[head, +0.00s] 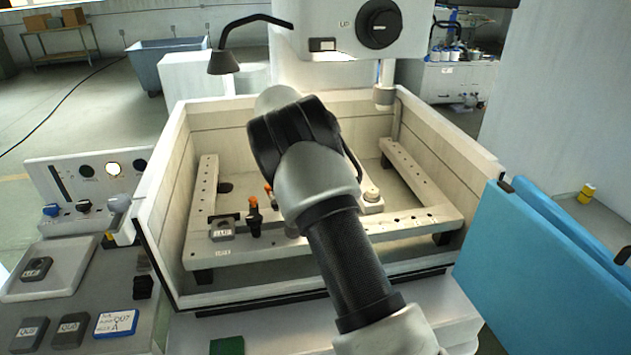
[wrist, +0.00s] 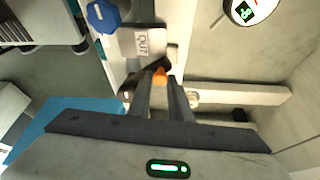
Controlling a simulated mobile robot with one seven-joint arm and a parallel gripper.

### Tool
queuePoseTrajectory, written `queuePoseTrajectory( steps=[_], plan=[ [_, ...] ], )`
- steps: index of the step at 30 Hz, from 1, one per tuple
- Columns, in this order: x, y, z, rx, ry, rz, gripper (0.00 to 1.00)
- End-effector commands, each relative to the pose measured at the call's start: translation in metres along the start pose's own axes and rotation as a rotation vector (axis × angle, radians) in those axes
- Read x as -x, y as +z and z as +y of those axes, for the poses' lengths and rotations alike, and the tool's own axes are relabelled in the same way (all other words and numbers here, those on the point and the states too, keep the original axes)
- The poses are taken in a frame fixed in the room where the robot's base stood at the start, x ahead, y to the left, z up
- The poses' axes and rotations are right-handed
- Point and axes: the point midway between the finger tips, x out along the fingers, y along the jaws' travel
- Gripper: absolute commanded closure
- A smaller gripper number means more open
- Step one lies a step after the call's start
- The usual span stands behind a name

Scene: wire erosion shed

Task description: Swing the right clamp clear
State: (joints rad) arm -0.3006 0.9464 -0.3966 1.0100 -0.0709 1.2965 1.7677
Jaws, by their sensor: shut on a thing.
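In the wrist view, my gripper (wrist: 162,88) has its two dark fingers closed around a clamp's orange-tipped handle (wrist: 160,76). A grey block with a white label (wrist: 148,42) lies just beyond the fingertips. In the head view my arm crosses the tank and hides my gripper and the clamp it holds, which appears to be the right clamp. A black clamp with an orange top (head: 254,212) stands upright on the front rail, left of my arm. Another orange tip (head: 268,188) shows just behind it, partly covered.
The pale tank walls (head: 160,215) surround the work frame (head: 405,222). The machine head (head: 345,25) hangs above. A labelled grey block (head: 221,229) sits on the frame's front left. The control panel (head: 85,185) stands left; a blue panel (head: 535,265) stands right.

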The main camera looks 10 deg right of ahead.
Motion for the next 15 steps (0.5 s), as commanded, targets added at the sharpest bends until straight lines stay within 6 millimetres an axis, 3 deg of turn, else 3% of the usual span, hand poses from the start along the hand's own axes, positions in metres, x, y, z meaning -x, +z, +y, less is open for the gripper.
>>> queuePoseTrajectory(
  steps=[15],
  plan=[
    [-0.006,-0.022,-0.019,-0.380,0.155,0.000,1.00]
  ],
)
